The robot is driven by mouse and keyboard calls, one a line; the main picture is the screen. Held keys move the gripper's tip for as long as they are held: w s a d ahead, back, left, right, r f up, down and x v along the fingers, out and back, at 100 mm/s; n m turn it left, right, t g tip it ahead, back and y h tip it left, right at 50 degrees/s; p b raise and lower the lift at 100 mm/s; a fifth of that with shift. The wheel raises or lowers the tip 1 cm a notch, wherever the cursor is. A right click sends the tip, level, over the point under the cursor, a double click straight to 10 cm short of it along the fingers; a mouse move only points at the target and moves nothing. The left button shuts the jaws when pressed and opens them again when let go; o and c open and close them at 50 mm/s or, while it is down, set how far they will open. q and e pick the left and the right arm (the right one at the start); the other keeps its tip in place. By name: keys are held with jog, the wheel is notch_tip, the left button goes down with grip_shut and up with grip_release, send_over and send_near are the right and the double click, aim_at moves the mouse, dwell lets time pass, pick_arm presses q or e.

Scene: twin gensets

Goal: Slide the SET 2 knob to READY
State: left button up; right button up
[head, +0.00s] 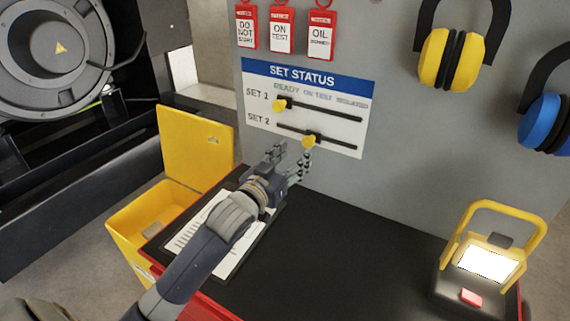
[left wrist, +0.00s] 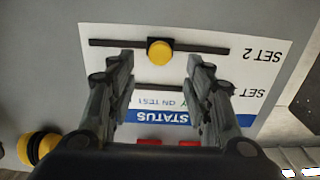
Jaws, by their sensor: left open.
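The SET STATUS board (head: 262,137) is on the grey panel, with two dark slide rails. The SET 2 knob (head: 309,141), yellow, sits near the middle of the lower rail, roughly under ON TEST. READY is printed at the board's left. My left gripper (head: 294,150) is open just below and in front of this knob. In the left wrist view, which is upside down, the SET 2 knob (left wrist: 159,51) shows between the two spread fingertips (left wrist: 160,62). I see no finger touching it. The SET 1 knob (head: 279,105) is at its rail's left end. My right gripper is out of view.
Red tags (head: 281,30) and yellow ear muffs (head: 449,60) hang above. A black bench top (head: 350,240) carries a clipboard (head: 235,255) under my left arm and a lit work lamp (head: 487,262) at right. A yellow open bin (head: 125,222) stands left.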

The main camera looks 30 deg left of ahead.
pick_arm(q)
jog(key=shift+s, duration=1.75)
